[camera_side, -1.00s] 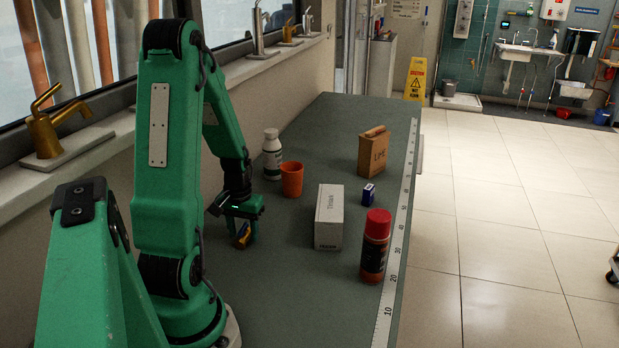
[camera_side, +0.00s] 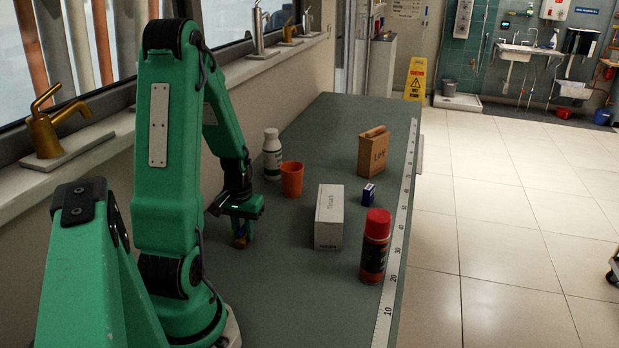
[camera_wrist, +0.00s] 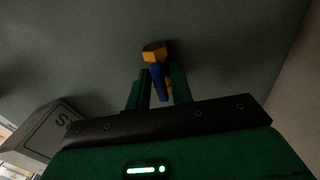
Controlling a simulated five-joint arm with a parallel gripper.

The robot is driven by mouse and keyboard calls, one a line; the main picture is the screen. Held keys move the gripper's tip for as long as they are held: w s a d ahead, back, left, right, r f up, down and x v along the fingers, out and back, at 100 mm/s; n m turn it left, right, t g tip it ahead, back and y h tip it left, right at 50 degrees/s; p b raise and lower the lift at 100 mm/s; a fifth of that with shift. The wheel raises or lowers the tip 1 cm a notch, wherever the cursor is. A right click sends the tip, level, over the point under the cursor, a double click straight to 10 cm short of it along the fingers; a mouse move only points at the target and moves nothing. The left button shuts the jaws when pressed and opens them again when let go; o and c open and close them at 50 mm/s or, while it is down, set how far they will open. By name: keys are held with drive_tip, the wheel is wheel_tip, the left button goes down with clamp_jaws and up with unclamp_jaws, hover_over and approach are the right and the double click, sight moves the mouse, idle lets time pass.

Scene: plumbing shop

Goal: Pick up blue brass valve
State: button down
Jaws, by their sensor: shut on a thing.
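The blue brass valve has a yellow brass body and a blue part. In the wrist view, the valve (camera_wrist: 157,72) sits between the two green fingers of my gripper (camera_wrist: 160,84), its brass end sticking out beyond the fingertips. In the side view, my gripper (camera_side: 242,226) points down over the left part of the table, shut on the valve (camera_side: 240,241). The fingers hide part of the valve there. The valve is at or just above the table surface; I cannot tell whether it touches.
A ruler strip (camera_side: 399,240) runs along the right edge. The front is clear.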

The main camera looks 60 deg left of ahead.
sight(243, 227)
drive_tip(key=shift+r, duration=0.2)
drive_tip(key=shift+r, duration=1.8)
drive_tip(key=w+d+r, duration=0.4)
drive_tip(key=d+r, duration=0.3)
drive_tip(key=d, duration=0.3)
drive_tip(key=shift+w+d, duration=0.3)
drive_tip(key=shift+d, duration=0.1)
drive_tip(key=shift+w, duration=0.1)
